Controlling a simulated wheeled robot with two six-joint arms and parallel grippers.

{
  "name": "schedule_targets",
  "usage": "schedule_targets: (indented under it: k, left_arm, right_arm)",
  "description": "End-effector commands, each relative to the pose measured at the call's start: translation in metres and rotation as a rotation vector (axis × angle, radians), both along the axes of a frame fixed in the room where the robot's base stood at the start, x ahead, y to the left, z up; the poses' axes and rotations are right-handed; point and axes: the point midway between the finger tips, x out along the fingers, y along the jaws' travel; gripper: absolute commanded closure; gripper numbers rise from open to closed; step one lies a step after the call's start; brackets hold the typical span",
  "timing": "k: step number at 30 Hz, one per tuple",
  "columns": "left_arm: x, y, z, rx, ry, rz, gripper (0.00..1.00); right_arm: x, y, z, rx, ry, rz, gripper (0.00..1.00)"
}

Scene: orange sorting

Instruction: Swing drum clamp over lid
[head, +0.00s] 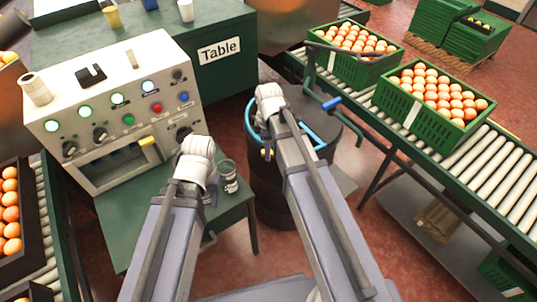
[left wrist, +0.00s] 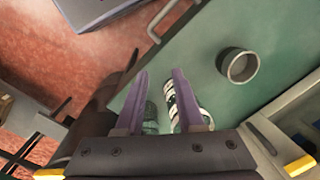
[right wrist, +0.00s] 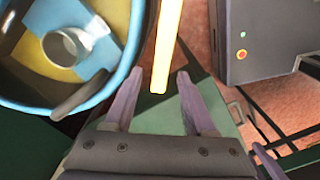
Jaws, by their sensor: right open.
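A dark drum (head: 275,195) stands in the middle of the head view, with a blue ring (head: 322,143) around its top. My right arm covers part of the drum. In the right wrist view, the blue ring (right wrist: 118,75) surrounds a yellow surface (right wrist: 30,60) and a grey cylindrical fitting (right wrist: 68,46). A yellow bar (right wrist: 168,35) reaches down between the fingertips of my right gripper (right wrist: 159,75), which is open. My left gripper (left wrist: 160,75) is open above the green table, beside the control box; its fingers are hidden in the head view.
A glass jar (head: 229,176) stands on the small green table. A round cup (left wrist: 238,66) and a striped jar (left wrist: 185,105) show in the left wrist view. Orange-filled green crates (head: 440,95) sit on the right conveyor. A crank with a blue handle (head: 331,103) juts out near the drum.

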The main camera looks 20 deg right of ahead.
Motion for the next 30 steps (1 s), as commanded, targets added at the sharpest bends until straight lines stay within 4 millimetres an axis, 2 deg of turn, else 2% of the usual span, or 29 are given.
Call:
schedule_targets:
  k: [1,9,24,30]
  left_arm:
    - [0.0000,-0.0001,-0.0047,0.000,0.000,0.000,0.63]
    - [0.0000,0.0000,-0.0037,0.000,0.000,0.000,0.63]
    - [0.0000,0.0001,-0.0038,0.000,0.000,0.000,0.63]
    - [0.0000,0.0000,-0.0038,0.000,0.000,0.000,0.63]
  right_arm:
    - [0.0000,0.0000,-0.0047,0.000,0.000,0.000,0.44]
    - [0.0000,0.0000,-0.0037,0.000,0.000,0.000,0.44]
    - [0.0000,0.0000,-0.0038,0.000,0.000,0.000,0.99]
    - [0.0001,0.0000,-0.0038,0.000,0.000,0.000,1.00]
